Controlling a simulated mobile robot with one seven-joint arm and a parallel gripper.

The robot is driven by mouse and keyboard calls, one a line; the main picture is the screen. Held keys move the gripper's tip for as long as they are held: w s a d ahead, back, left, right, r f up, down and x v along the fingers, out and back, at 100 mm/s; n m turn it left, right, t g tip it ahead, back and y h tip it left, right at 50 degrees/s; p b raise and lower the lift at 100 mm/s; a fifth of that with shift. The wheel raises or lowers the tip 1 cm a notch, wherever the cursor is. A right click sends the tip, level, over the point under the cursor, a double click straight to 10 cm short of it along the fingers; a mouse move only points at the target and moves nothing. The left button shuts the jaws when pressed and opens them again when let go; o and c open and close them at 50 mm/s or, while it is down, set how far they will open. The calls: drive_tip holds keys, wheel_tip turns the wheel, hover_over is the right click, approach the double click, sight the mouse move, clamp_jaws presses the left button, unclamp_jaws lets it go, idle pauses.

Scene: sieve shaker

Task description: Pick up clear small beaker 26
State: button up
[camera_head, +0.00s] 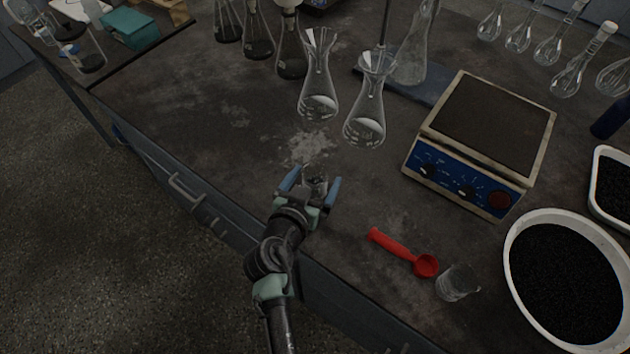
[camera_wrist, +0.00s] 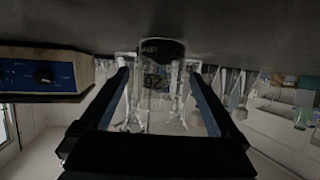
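A clear small beaker (camera_head: 316,178) stands on the bench near its front edge, in the head view. In the wrist view, which is upside down, this beaker (camera_wrist: 158,84) stands in the middle with a dark label that seems to read 26. My gripper (camera_head: 312,187) is low over the bench, with its blue fingers on either side of the beaker. In the wrist view the fingers of my gripper (camera_wrist: 160,82) are spread, with narrow gaps between them and the glass. The gripper is open. Part of the beaker's lower body is hidden by the gripper in the head view.
Two clear flasks (camera_head: 318,85) stand just behind the beaker. A scale (camera_head: 470,190) is to the right. A red scoop (camera_head: 400,252), another small beaker (camera_head: 458,283) and a white basin (camera_head: 512,255) of black grains lie front right. The bench left of the gripper is clear.

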clamp_jaws()
drive_tip(key=shift+r, duration=0.15)
idle(0.4)
wheel_tip(320, 180, up, 15)
drive_tip(key=p, duration=0.5)
idle(0.7)
